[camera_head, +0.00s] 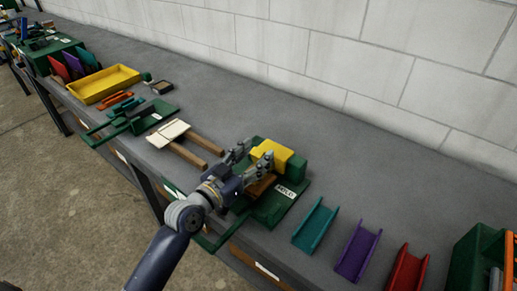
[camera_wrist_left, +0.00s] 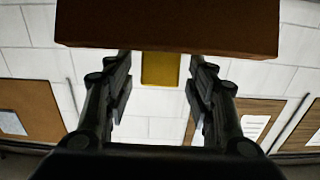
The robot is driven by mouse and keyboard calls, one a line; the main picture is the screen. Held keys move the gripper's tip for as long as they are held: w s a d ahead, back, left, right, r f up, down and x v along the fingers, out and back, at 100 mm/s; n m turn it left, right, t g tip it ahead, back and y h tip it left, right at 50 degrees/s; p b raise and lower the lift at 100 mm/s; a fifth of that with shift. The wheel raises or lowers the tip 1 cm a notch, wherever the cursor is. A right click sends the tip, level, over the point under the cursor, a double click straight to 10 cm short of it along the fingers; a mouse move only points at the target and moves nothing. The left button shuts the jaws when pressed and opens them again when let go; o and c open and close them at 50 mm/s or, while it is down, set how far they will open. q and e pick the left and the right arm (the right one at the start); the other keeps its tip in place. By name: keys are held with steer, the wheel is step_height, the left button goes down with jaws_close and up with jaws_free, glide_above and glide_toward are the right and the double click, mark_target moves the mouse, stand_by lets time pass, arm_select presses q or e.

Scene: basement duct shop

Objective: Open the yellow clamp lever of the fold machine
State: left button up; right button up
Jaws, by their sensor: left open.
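The green fold machine (camera_head: 272,208) stands on the bench, with a white label on its base. Its yellow clamp lever (camera_head: 272,151) sits at the top back of the machine. My left gripper (camera_head: 252,157) is over the machine, open, with its fingers pointing at the lever. In the left wrist view the yellow lever (camera_wrist_left: 160,68) shows between the two open fingers (camera_wrist_left: 160,88), with gaps at both sides and no contact visible. A brown bar (camera_wrist_left: 165,28) crosses the top of that view and hides the upper part of the lever. My right gripper is out of view.
Teal (camera_head: 314,226), purple (camera_head: 357,250) and red (camera_head: 407,271) channels lie to the right, before a green bin (camera_head: 468,262). Wooden strips (camera_head: 186,152), a green tool (camera_head: 140,118) and a yellow tray (camera_head: 104,84) lie to the left. The wall (camera_head: 330,45) runs behind the bench.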

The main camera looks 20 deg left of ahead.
arm_select(q)
steer(key=shift+w+d, duration=0.2)
steer(key=shift+w, duration=0.25)
steer(key=shift+w+d, duration=0.15)
steer(key=shift+w, duration=0.2)
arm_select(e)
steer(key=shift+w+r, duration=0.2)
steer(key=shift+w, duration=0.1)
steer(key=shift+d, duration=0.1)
